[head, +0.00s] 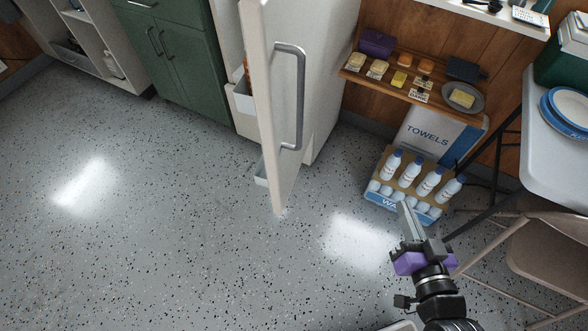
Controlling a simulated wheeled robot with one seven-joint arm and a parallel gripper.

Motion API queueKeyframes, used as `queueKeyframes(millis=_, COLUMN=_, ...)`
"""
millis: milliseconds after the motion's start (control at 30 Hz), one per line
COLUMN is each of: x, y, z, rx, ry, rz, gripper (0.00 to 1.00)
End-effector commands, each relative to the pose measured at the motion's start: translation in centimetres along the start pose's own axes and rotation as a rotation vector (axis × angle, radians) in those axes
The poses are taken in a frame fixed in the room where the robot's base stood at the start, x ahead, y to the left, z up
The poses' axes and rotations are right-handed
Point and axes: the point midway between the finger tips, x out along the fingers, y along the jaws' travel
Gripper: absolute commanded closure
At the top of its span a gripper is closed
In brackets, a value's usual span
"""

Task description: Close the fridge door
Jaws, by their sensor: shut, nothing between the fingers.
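The white fridge door (268,110) stands open in the head view, swung out toward me and seen nearly edge-on. Its grey bar handle (300,98) is on the right face. The fridge body (330,60) is behind and to the right of the door. Door shelves (243,100) show on the door's left side; most of the fridge's inside is hidden. My gripper (404,210) is shut and empty at the lower right, apart from the door and to the right of the handle. It appears in front of the crate of bottles.
A crate of water bottles (372,191) stands on the floor beside a towels box (425,138). A wooden shelf (392,85) holds small items above. A folding chair (545,250) and white table (560,150) stand at right. Floor left of the door is clear, before green cabinets (170,60).

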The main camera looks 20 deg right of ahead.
Motion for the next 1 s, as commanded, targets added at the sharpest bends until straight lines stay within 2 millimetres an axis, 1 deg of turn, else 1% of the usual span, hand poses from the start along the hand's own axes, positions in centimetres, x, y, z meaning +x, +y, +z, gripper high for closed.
queueKeyframes(millis=33, x=2.5, y=1.2, z=1.5, rx=0.058, ry=-0.021, rz=0.012, gripper=1.00)
queueKeyframes(millis=133, x=6.6, y=2.7, z=3.9, rx=0.187, ry=-0.091, rz=0.019, gripper=1.00)
queueKeyframes(millis=200, x=9.4, y=3.4, z=5.3, rx=0.284, ry=-0.143, rz=0.007, gripper=1.00)
queueKeyframes(millis=267, x=11.6, y=3.6, z=6.4, rx=0.370, ry=-0.192, rz=-0.014, gripper=1.00)
queueKeyframes(millis=300, x=13.1, y=3.6, z=7.0, rx=0.428, ry=-0.226, rz=-0.036, gripper=1.00)
queueKeyframes(millis=400, x=16.4, y=2.9, z=7.8, rx=0.578, ry=-0.319, rz=-0.117, gripper=1.00)
queueKeyframes(millis=467, x=18.1, y=1.9, z=7.8, rx=0.668, ry=-0.378, rz=-0.189, gripper=1.00)
queueKeyframes(millis=533, x=19.4, y=0.3, z=7.3, rx=0.770, ry=-0.458, rz=-0.301, gripper=1.00)
queueKeyframes(millis=600, x=19.8, y=-1.6, z=6.3, rx=0.858, ry=-0.536, rz=-0.429, gripper=1.00)
queueKeyframes(millis=667, x=19.2, y=-3.4, z=5.6, rx=0.916, ry=-0.606, rz=-0.543, gripper=1.00)
queueKeyframes(millis=733, x=17.8, y=-5.2, z=4.9, rx=0.964, ry=-0.684, rz=-0.666, gripper=1.00)
queueKeyframes(millis=800, x=15.7, y=-6.5, z=5.2, rx=0.999, ry=-0.758, rz=-0.763, gripper=1.00)
queueKeyframes(millis=900, x=13.3, y=-7.8, z=5.3, rx=1.015, ry=-0.829, rz=-0.863, gripper=1.00)
queueKeyframes(millis=1000, x=12.1, y=-8.5, z=5.3, rx=1.004, ry=-0.865, rz=-0.910, gripper=1.00)
